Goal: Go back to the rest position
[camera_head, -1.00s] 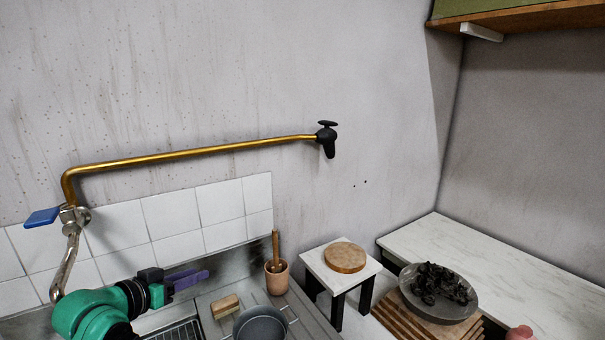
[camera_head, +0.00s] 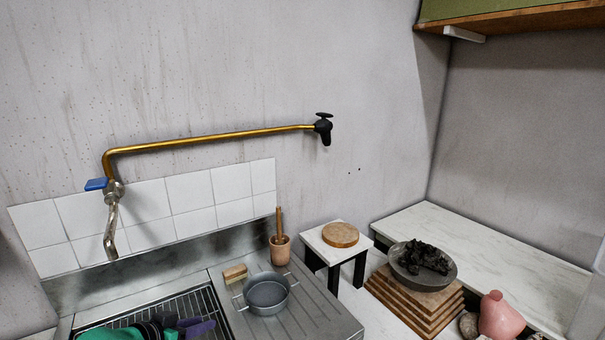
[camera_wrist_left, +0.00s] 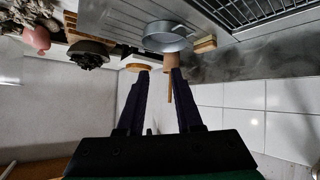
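My left gripper (camera_head: 200,326) shows at the bottom edge of the head view, in front of the sink rack, with its purple fingers pointing right. In the left wrist view its two dark fingers (camera_wrist_left: 159,72) stand apart with nothing held between them; that view is upside down. Most of the left arm is cut off below the head view. My right gripper is in neither view.
A grey pot (camera_head: 267,293), a sponge (camera_head: 235,273) and a wooden mortar with pestle (camera_head: 280,250) stand on the drainboard by the sink rack (camera_head: 205,305). A small stand (camera_head: 318,241), a bowl of black lumps (camera_head: 423,265) and a pink vase (camera_head: 500,316) are right.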

